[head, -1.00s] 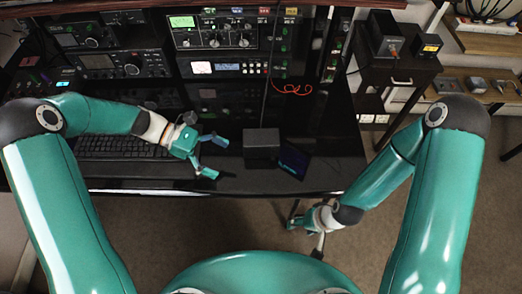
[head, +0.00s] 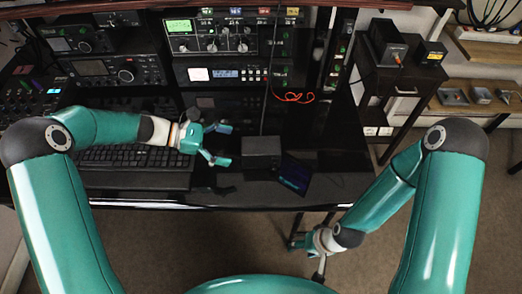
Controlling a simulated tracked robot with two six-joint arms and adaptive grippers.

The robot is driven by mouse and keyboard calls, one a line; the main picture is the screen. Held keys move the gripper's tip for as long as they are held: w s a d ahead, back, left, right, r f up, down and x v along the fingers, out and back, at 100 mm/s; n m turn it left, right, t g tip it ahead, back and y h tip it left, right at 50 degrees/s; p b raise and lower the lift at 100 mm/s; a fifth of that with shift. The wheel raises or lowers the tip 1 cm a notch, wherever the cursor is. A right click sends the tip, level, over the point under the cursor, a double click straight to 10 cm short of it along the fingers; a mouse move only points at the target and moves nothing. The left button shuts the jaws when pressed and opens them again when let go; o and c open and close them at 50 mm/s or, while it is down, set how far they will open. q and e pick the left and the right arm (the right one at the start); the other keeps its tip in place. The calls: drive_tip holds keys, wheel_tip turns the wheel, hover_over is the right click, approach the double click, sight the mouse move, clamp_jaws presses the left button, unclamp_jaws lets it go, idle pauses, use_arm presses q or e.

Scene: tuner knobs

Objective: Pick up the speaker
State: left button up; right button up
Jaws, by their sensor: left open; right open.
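A dark grey box, which looks like the speaker (head: 262,153), stands on the black desk near its front edge. My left gripper (head: 224,145) is open and empty just left of the box. Its two fingers point right towards the box's left side, with a small gap between. My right gripper (head: 310,247) is low in front of the desk edge, away from the box. Its fingers are small and partly hidden there.
A small dark screen (head: 294,174) leans right beside the box. A keyboard (head: 135,165) lies under my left arm. Radio racks (head: 213,45) stand behind, with a red cable (head: 293,97) hanging. A dark side table (head: 400,88) stands at the right.

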sight(249, 149)
use_arm(q)
drive_tip(key=shift+p+x, duration=0.55)
drive_tip(key=shift+x, duration=2.8)
drive_tip(key=shift+w, duration=0.1)
drive_tip(key=shift+a, duration=0.1)
drive_tip(key=shift+c, duration=0.3)
drive_tip(key=c, duration=1.1)
